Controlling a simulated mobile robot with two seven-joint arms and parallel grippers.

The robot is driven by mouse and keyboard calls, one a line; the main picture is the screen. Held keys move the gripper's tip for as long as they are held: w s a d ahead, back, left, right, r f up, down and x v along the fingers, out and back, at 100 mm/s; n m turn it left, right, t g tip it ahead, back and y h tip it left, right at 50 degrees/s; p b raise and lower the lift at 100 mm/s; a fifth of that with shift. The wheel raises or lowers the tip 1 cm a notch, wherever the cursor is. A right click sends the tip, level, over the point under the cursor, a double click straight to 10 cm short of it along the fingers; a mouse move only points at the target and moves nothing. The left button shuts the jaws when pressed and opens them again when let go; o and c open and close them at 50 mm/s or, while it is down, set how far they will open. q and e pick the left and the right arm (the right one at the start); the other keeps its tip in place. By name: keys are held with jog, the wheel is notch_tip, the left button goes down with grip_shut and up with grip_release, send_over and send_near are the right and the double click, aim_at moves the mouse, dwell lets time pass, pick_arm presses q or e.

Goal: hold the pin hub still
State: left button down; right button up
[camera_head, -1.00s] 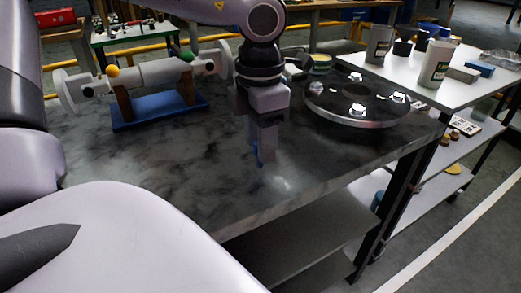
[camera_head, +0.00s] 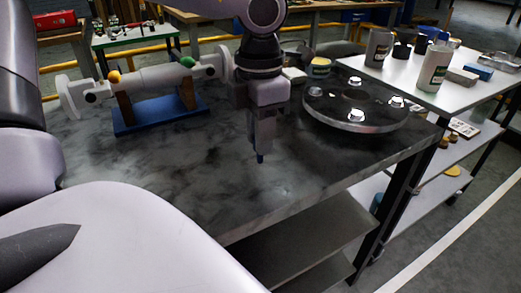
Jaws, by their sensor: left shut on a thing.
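The pin hub appears to be the dark round disc (camera_head: 336,108) with several bright silvery pins or bolts on its top. It lies flat on the dark marbled table, right of my left gripper. My left gripper (camera_head: 262,150) points down above the middle of the table, apart from the disc. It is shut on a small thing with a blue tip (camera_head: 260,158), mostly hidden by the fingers. My right gripper is not in view.
A pale shaft (camera_head: 147,77) rests on a blue stand (camera_head: 150,115) at the back left. A tin (camera_head: 319,68) stands behind the disc. A white side table (camera_head: 400,76) at right holds cups and blocks. The table front is clear.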

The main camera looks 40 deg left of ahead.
pick_arm(q)
jog(key=shift+r, duration=0.6)
jog(key=shift+f, duration=0.15)
